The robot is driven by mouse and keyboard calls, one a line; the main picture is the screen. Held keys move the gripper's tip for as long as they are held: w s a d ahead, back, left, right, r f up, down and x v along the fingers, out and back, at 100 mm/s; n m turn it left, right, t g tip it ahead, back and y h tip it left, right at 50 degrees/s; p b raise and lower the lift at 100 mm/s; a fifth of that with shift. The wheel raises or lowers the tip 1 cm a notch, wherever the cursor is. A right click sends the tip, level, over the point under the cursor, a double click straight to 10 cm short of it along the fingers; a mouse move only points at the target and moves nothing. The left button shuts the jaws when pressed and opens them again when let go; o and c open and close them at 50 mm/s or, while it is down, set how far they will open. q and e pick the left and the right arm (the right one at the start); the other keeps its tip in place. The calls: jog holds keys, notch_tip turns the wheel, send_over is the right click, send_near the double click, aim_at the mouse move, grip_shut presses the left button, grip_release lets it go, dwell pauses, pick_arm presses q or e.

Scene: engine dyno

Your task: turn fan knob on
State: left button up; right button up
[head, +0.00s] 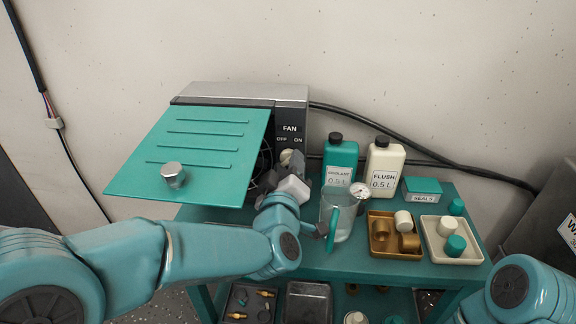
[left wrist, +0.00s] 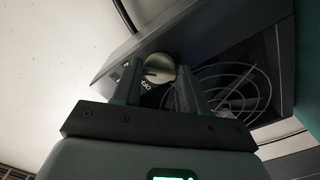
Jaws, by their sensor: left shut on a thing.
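The fan knob (head: 286,156) is a pale round knob on the dark panel of the fan unit (head: 240,91), under the FAN, OFF and ON lettering. My left gripper (head: 283,165) reaches it from the front and partly covers it. In the left wrist view the knob (left wrist: 160,67) sits between the two fingers of my left gripper (left wrist: 160,85), which is shut on it. The slot on its face shows, but I cannot tell which label it points to. Only part of my right arm shows at the lower right; its gripper is out of view.
A green slatted panel with a metal handle (head: 172,175) stands open on the unit's left. On the green cart are a clear jug (head: 338,216), coolant bottle (head: 341,158), flush bottle (head: 384,162), brass-coloured tray (head: 383,250) and white tray (head: 468,256). A wire fan guard (left wrist: 235,88) is close by.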

pick_arm(q)
jog(key=shift+f, duration=0.1)
dwell(0.3)
jog(key=o, duration=1.1)
jog(key=shift+c, duration=0.2)
jog(key=shift+s, duration=0.1)
jog(key=s+p, duration=0.1)
jog(key=s, duration=1.5)
jog(key=shift+a+p, duration=0.3)
jog(key=shift+p, duration=0.05)
jog(key=shift+s, duration=0.1)
